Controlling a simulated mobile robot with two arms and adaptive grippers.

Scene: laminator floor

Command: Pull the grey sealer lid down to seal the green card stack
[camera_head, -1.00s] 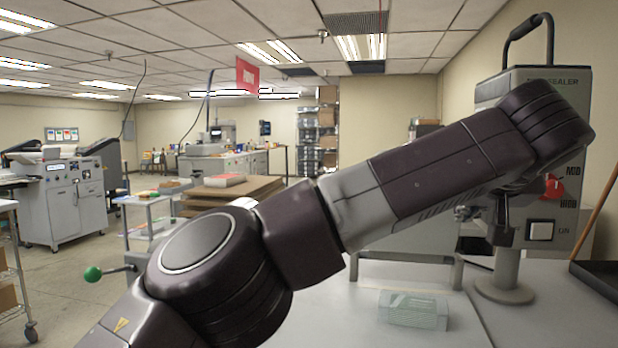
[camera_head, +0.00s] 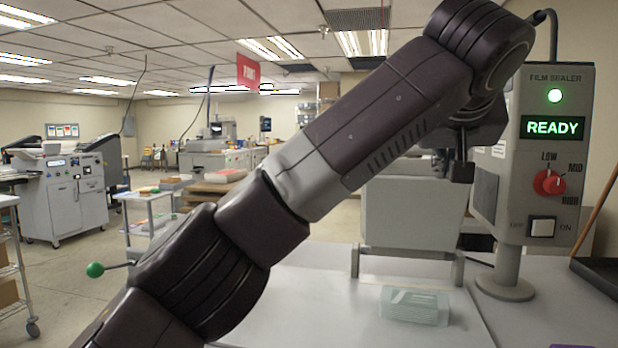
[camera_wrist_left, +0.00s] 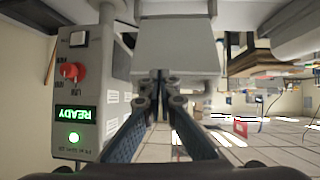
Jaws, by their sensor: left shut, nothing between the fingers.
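The grey sealer lid (camera_head: 412,222) stands raised, nearly upright, at the back of the sealer bed (camera_head: 330,300). It also shows in the left wrist view (camera_wrist_left: 178,50), which is upside down. The pale green, see-through card stack (camera_head: 414,307) lies on the bed in front of the lid. My left gripper (camera_head: 459,172) is in front of the lid's upper right part, partly hidden by my arm. In the left wrist view its fingers (camera_wrist_left: 160,82) are together and empty, with the lid beyond them. Whether they touch it is unclear. My right gripper is not in view.
The film sealer control box (camera_head: 540,150) stands on a post close right of my gripper, with a green READY display (camera_head: 552,127) and red knob (camera_head: 548,182). A black tray (camera_head: 598,276) lies at the right. A green ball handle (camera_head: 95,269) sticks out at the left.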

